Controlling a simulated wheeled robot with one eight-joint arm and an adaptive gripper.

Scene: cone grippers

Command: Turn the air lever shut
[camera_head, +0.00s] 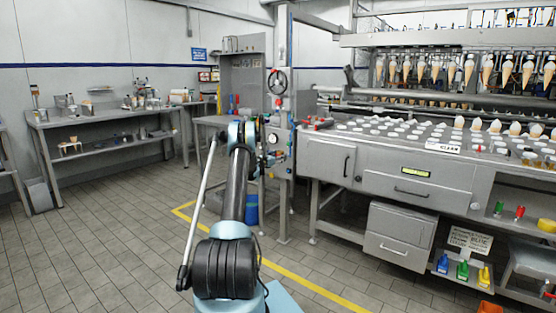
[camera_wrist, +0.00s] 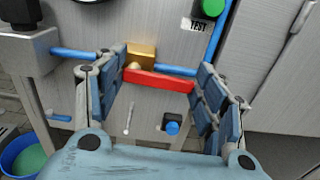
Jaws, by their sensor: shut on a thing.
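The air lever (camera_wrist: 158,82) is a flat red bar in the wrist view. It lies nearly level, roughly in line with the blue pipe (camera_wrist: 176,70) behind it. Its left end meets a brass valve body (camera_wrist: 141,54) on that pipe. My gripper (camera_wrist: 163,66) is shut on the lever, with one finger at each end of the bar. In the head view my arm reaches to the grey panel post, and the fingers and lever are hidden behind it.
A green button (camera_wrist: 213,7) marked TEST sits above right. A blue knob (camera_wrist: 172,127) is below the lever. A blue bucket (camera_wrist: 22,157) stands lower left. The cone machine (camera_head: 385,165) is right of the post; open floor (camera_head: 120,230) lies left.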

